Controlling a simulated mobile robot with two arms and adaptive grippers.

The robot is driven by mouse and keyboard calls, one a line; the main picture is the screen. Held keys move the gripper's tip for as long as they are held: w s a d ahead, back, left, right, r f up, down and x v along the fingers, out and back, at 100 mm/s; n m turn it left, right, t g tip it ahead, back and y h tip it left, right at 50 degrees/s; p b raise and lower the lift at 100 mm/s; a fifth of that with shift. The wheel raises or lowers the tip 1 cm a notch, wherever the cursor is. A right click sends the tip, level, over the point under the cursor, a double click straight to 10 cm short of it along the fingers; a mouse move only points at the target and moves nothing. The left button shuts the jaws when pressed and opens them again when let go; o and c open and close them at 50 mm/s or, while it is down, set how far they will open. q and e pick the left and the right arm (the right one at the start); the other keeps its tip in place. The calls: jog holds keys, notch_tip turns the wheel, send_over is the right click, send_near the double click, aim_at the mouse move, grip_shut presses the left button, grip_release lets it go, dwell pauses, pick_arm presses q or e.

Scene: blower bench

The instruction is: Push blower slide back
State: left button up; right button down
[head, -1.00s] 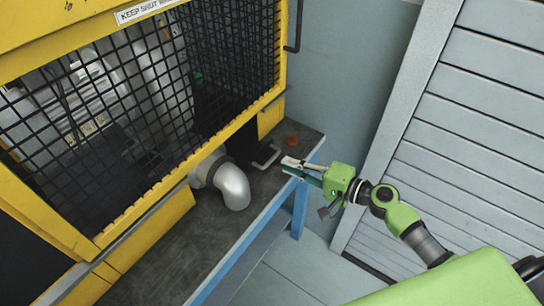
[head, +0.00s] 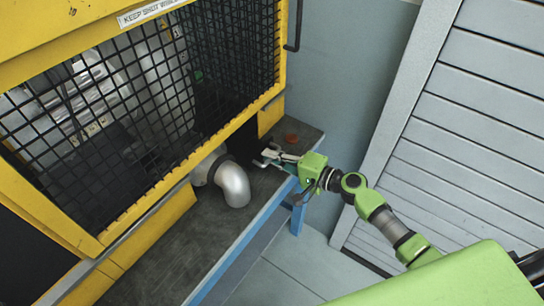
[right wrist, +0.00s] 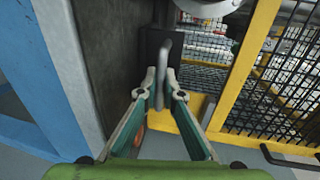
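The blower slide's grey handle (right wrist: 163,62) is a bent bar on a dark plate in the right wrist view. In the head view the handle (head: 262,161) sits at the bench's far end, beside the yellow guard's lower corner. My right gripper (head: 273,154) reaches it from the right. In the right wrist view the fingertips (right wrist: 161,84) lie close on both sides of the bar and look shut on it. The silver blower elbow (head: 234,184) stands on the bench left of the handle. My left gripper is not in view.
The yellow guard with black mesh (head: 150,110) stands over the dark bench (head: 180,254). The bench has a blue edge (head: 236,258). A small reddish round thing (head: 291,138) lies behind the handle. A grey slatted panel (head: 470,130) stands at the right.

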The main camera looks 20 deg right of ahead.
aim_at(260, 150)
jog(key=shift+w, duration=0.1)
jog(key=shift+w+a, duration=0.25)
jog(key=shift+a, duration=0.05)
jog(key=x, duration=0.2)
jog(key=b+x, duration=0.1)
jog(key=r+x, duration=0.1)
jog(key=x, duration=0.1)
jog(key=shift+w+a+b, duration=0.25)
jog(key=shift+w+b, duration=0.05)
jog(key=shift+b, duration=0.05)
jog(key=shift+r, duration=0.1)
jog(key=c, duration=2.5)
grip_release()
